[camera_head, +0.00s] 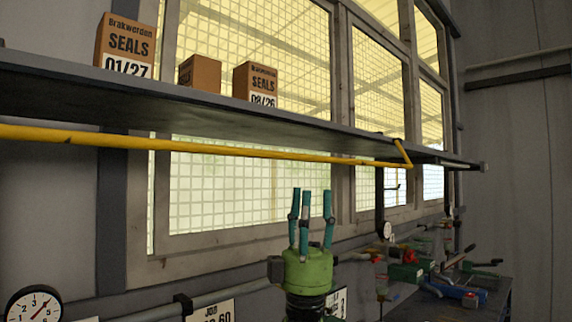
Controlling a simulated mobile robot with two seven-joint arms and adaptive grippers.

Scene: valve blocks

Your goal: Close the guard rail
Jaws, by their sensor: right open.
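The guard rail (230,147) is a long yellow bar that runs from the left edge along the front of the grey shelf (330,128). It hangs slightly below the shelf's front edge. Its right end bends into a short arm (402,152) that rises toward the shelf near the shelf's right part. Its left end is out of view. My right gripper (312,207), green with teal fingers, points up below the rail, to the left of the rail's bent end. Its fingers are open and empty, and appear apart from the rail. My left gripper is not in view.
Three cardboard boxes (125,47) (200,73) (255,82) stand on the shelf. A meshed window (250,190) is behind. A pipe (220,297), gauges (34,304) and labels run low along the wall. A workbench (480,302) with tools is at lower right.

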